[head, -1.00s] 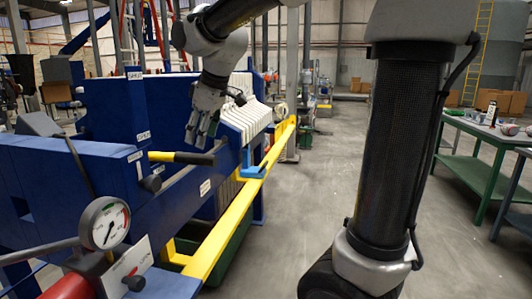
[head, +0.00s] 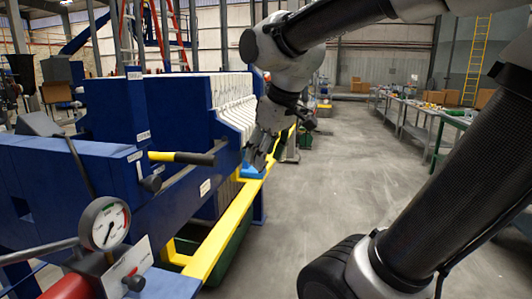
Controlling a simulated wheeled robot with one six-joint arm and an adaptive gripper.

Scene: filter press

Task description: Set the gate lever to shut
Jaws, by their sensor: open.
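A lever (head: 182,157) with a yellow shaft and a long black grip sticks out to the right from the blue press frame (head: 60,178). It lies roughly level; I take it for the gate lever, but its label is too small to read. My gripper (head: 258,161) is open and empty, pointing down to the right of the lever's end, apart from it. Its fingers are near the blue bracket (head: 252,172) on the yellow rail; I cannot tell whether they touch it.
A yellow rail (head: 222,235) runs along the press's right side. White filter plates (head: 232,105) stand behind the lever. A round gauge (head: 104,224) and a black knob (head: 134,283) are at the lower left. The grey aisle floor (head: 310,195) is clear to the right.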

